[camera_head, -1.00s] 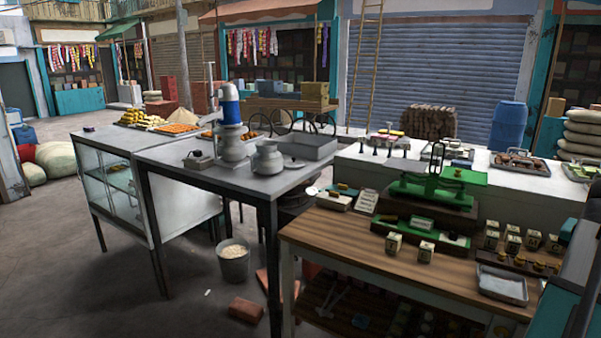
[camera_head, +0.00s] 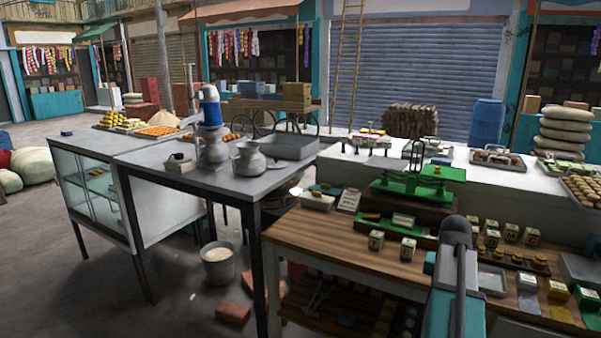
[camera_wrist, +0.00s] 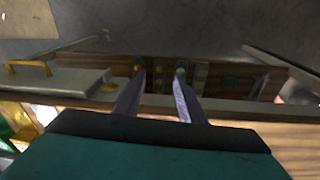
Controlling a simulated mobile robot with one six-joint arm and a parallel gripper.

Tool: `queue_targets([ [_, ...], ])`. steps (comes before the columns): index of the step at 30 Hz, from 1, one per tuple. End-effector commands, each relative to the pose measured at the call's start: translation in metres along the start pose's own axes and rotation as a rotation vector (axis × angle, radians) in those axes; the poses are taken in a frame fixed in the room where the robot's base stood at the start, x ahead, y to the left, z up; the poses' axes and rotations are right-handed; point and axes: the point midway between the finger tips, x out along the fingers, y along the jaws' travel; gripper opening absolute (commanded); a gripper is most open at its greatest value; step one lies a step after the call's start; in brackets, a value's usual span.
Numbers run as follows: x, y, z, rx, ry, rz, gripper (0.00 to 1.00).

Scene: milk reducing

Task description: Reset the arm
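In the wrist view my gripper (camera_wrist: 159,72) has its two grey fingers apart, with a clear gap and nothing held between them. Below the fingers the wrist view shows a wooden surface (camera_wrist: 285,140) and a dark strip with small blocks. In the head view my grey and teal arm rises at the lower right, in front of the wooden table (camera_head: 330,240). The fingers cannot be made out in the head view.
A green balance scale (camera_head: 408,185) stands on the wooden table, with several small lettered cubes (camera_head: 408,248) and a metal tray (camera_head: 492,280) near my arm. A bucket (camera_head: 219,265) stands on the floor.

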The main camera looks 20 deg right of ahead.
Motion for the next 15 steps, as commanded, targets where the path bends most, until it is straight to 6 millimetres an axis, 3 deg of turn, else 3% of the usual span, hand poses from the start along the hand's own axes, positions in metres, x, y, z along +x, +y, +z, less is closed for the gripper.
queue_targets([
  [1, 0.015, -0.017, 0.009, -0.028, -0.022, 0.001, 0.36],
  [6, 0.056, -0.061, 0.037, -0.108, -0.083, 0.006, 0.36],
  [15, 0.126, -0.127, 0.099, -0.248, -0.184, 0.024, 0.36],
])
